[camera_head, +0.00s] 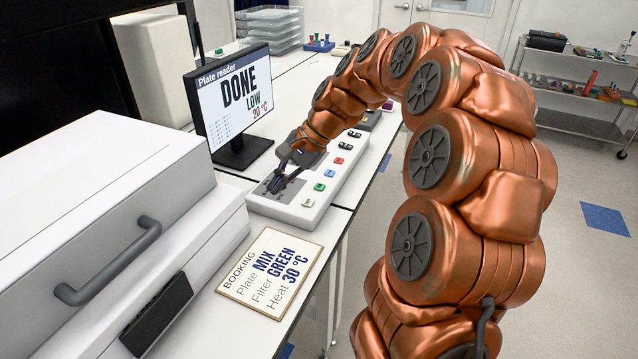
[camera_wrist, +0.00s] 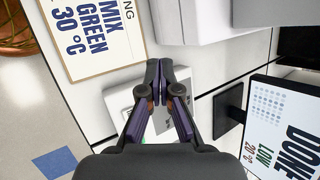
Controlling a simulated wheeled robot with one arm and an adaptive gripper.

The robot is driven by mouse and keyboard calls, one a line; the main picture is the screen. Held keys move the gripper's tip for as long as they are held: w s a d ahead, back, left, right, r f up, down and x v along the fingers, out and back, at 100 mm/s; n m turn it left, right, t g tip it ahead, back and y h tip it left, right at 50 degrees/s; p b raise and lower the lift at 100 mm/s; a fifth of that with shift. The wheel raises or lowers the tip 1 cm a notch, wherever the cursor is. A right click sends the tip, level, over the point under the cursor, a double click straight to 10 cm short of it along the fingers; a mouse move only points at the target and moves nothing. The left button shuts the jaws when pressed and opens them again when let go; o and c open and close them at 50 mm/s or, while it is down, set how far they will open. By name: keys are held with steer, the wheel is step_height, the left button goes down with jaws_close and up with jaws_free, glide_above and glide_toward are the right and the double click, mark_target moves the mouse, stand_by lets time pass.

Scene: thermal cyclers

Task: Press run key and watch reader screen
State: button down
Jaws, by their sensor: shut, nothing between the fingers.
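The reader screen (camera_head: 235,95) stands at the back of the bench and reads "Plate reader", "DONE", "LOW", "20 °C". Part of it shows in the wrist view (camera_wrist: 285,130). The white key panel (camera_head: 310,212) lies in front of it, with white, green (camera_head: 319,187), blue (camera_head: 330,173), red (camera_head: 339,161) and dark keys. Which is the run key I cannot tell. My gripper (camera_head: 277,184) is shut and empty, pointing down over the panel's near end, above a grey area. In the wrist view my fingertips (camera_wrist: 166,68) meet. Whether they touch the panel is unclear.
A booking card (camera_head: 270,273) reads "Plate MIX", "Filter GREEN", "Heat 30 °C". A large white machine with a grey handle (camera_head: 108,262) fills the left. Clear trays (camera_head: 270,30) stand at the back. A metal cart (camera_head: 575,95) stands far right; the floor between is clear.

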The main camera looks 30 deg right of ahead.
steer(key=w+d+m+t+p, duration=0.1)
steer(key=w+d+m+t, duration=0.2)
steer(key=d, duration=1.2)
steer(key=w+m, duration=0.3)
steer(key=shift+w+d+r+t, duration=0.15)
steer(key=shift+d+r+t, duration=0.1)
steer(key=shift+d+t, duration=0.1)
steer(key=shift+f, duration=0.15)
steer(key=b, duration=0.4)
glide_above(322, 187)
step_height(322, 187, down, 6)
steer(key=shift+r, duration=0.1)
steer(key=shift+f+b, duration=0.5)
steer(key=shift+f, duration=0.85)
steer(key=shift+f, duration=0.1)
steer(key=shift+w+f, duration=0.1)
steer(key=shift+f, duration=0.25)
